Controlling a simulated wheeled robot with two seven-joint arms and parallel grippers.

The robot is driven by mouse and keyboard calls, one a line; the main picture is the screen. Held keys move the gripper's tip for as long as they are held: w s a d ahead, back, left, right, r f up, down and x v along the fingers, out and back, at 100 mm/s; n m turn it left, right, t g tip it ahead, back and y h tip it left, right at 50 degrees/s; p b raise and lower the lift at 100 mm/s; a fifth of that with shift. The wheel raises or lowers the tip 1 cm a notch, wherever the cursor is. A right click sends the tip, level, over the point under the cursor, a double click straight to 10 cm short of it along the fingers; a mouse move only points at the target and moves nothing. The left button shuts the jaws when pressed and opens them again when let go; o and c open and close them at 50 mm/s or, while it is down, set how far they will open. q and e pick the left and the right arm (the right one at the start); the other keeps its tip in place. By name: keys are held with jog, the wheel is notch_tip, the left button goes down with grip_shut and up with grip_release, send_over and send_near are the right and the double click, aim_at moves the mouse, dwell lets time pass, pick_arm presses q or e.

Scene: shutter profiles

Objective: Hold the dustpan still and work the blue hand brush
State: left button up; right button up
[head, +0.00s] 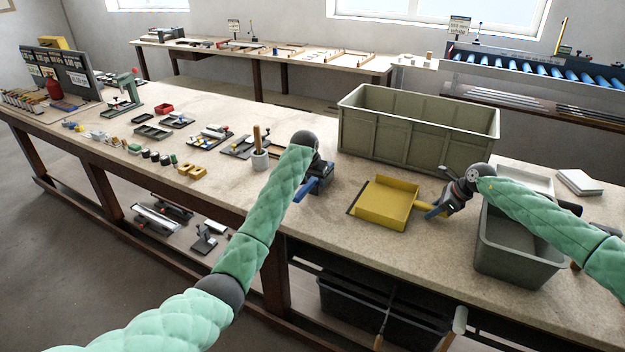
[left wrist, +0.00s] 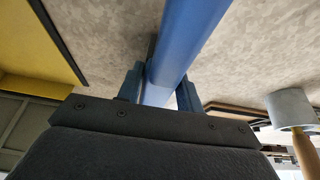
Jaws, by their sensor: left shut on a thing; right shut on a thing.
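The yellow dustpan (head: 383,204) lies on the bench top, its open edge facing left and its handle to the right. My right gripper (head: 438,209) is shut on the dustpan's handle. My left gripper (head: 321,181) is shut on the blue hand brush (left wrist: 188,38), to the left of the dustpan and apart from it. In the left wrist view the brush's blue handle runs between both fingers. The dustpan's edge also shows there at the left (left wrist: 30,45). The brush's bristles are hidden, and I cannot tell whether they touch the bench.
A large green-grey crate (head: 415,133) stands behind the dustpan. A grey bin (head: 517,262) stands at the right under my right arm. A grey cup (head: 260,160) with a wooden-handled tool is left of the brush. Bench top between brush and dustpan is clear.

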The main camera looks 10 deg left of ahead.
pick_arm(q)
jog(key=shift+d, duration=0.2)
jog(key=shift+s+d, duration=0.25)
jog(key=shift+d, duration=0.35)
jog(key=shift+s+d, duration=0.2)
jog(key=shift+d, duration=0.35)
jog(key=shift+d, duration=0.1)
jog(key=shift+s+d, duration=0.2)
jog(key=shift+d, duration=0.45)
jog(key=shift+s+d, duration=0.2)
jog(key=shift+d, duration=0.4)
jog(key=shift+d, duration=0.15)
jog(key=shift+s+d, duration=0.25)
jog(key=shift+d, duration=0.35)
jog(key=shift+s+d, duration=0.2)
jog(key=shift+d, duration=0.35)
jog(key=shift+d, duration=0.1)
jog(key=shift+s+d, duration=0.25)
jog(key=shift+d, duration=0.35)
jog(key=shift+s+d, duration=0.2)
jog(key=shift+d, duration=0.4)
